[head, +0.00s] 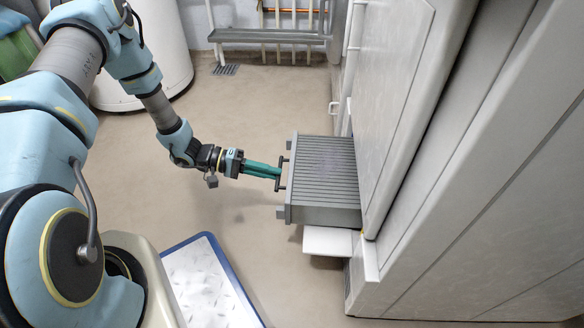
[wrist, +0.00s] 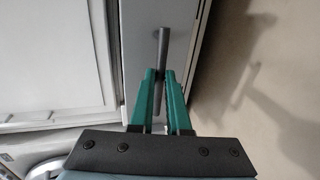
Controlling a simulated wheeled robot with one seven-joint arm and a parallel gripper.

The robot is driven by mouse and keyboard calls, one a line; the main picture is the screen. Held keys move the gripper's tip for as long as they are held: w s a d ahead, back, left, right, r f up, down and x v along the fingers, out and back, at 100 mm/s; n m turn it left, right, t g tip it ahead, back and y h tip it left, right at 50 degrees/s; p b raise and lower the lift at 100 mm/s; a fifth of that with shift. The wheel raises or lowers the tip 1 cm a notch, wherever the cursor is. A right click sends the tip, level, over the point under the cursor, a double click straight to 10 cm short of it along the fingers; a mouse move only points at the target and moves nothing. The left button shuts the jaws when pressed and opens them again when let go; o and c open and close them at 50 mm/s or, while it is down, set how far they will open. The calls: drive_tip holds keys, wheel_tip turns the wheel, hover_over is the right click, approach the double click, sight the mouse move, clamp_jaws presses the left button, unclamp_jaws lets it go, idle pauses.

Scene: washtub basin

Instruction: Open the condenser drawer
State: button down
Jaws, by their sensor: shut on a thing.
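The condenser drawer (head: 325,165) is a grey box with a ribbed top. It sticks out from the lower part of the white cabinet (head: 400,85), with its front face toward my arm. Its dark bar handle (head: 283,172) stands off the front. My gripper (head: 279,174) has green fingers and is shut on this handle, coming from the left. In the wrist view the fingers (wrist: 161,75) close around the grey handle bar (wrist: 163,48), with the drawer's pale front behind it. The drawer's rear end is hidden inside the cabinet.
A white flap (head: 328,240) juts out below the drawer. A blue-edged white mat or panel (head: 205,280) lies at the lower middle. A white cylindrical tank (head: 155,45) and a grey rack (head: 268,35) stand at the back. The floor left of the drawer is clear.

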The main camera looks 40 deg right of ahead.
drive_tip(key=shift+w+a, duration=0.55)
drive_tip(key=shift+a, duration=0.05)
drive_tip(key=c, duration=0.9)
unclamp_jaws()
drive_tip(key=p+v, duration=0.3)
drive_tip(key=v, duration=0.7)
drive_tip(key=shift+w+a+r, duration=0.1)
drive_tip(key=shift+w+a, duration=0.15)
drive_tip(key=shift+a, duration=0.05)
